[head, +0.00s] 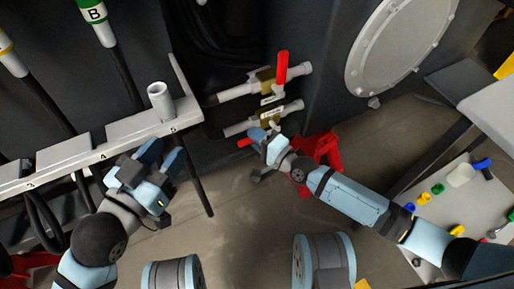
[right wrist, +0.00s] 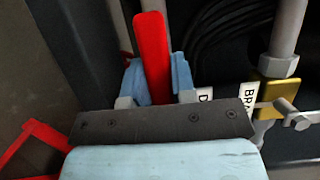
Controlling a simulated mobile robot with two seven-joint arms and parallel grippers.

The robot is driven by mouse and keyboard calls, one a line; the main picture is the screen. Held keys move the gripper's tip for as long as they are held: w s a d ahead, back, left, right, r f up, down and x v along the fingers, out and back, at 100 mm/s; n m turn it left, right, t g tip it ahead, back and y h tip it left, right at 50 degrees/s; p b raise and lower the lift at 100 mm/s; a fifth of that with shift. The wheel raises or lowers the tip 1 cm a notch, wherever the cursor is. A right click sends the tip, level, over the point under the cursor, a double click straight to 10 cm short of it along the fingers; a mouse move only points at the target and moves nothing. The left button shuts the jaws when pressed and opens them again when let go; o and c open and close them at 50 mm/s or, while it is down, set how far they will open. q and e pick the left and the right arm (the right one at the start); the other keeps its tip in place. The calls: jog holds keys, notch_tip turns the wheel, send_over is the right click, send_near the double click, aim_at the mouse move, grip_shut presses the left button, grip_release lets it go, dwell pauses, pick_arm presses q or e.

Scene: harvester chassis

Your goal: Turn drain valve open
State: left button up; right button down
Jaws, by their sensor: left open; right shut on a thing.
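Two pipe valves sit on the dark chassis wall in the head view. The upper valve (head: 267,78) has a brass body and a red lever (head: 281,68) standing across its pipe. The lower valve (head: 270,114) has a brass body on a pale pipe. My right gripper (head: 259,137) is at this lower valve, shut on its red lever (head: 244,143), whose tip sticks out to the left. In the right wrist view the red lever (right wrist: 153,60) stands between the blue fingers, with labels partly visible beside it. My left gripper (head: 163,152) is open and empty, away from the valves.
A grey numbered rail (head: 125,128) with a pale upright tube (head: 160,97) runs along the left. A round bolted cover (head: 393,40) is at upper right. A red stand (head: 322,148) is on the floor beside my right gripper. A table with small coloured parts (head: 438,228) stands at right.

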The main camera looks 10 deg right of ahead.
pick_arm(q)
jog(key=shift+s+a, duration=0.1)
jog(key=shift+r, duration=0.1)
pick_arm(e)
jog(key=shift+r, duration=0.1)
jog(key=c, duration=0.9)
grip_release()
jog(key=shift+c, duration=0.2)
pick_arm(q)
jog(key=shift+f, duration=0.2)
jog(key=shift+s+d+f+n+p, duration=0.3)
jog(key=shift+s+n+p, duration=0.2)
jog(key=shift+p, duration=0.35)
pick_arm(e)
jog(key=v, duration=0.7)
jog(key=shift+d, duration=0.2)
